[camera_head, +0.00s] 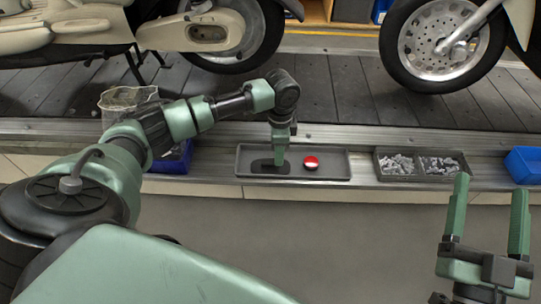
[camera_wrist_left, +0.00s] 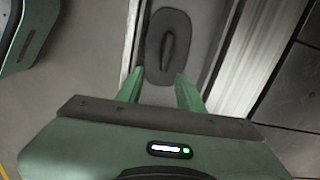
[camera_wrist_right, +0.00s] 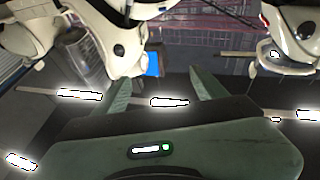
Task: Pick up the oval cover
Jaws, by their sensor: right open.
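The oval cover (camera_head: 262,168) is dark and flat and lies in the left part of a shallow grey tray (camera_head: 333,176). In the left wrist view the cover (camera_wrist_left: 153,42) shows a raised ridge along its middle. My left gripper (camera_head: 280,160) points down over the cover and hides part of it. My right gripper (camera_head: 490,205) is open and empty at the lower right, away from the tray.
A red and white round item (camera_head: 311,164) lies in the same tray, right of the cover. A divided tray of small metal parts (camera_head: 376,168) and a blue bin (camera_head: 524,165) stand further right. Another blue bin (camera_head: 172,163) is at left. Scooters stand on the slats behind.

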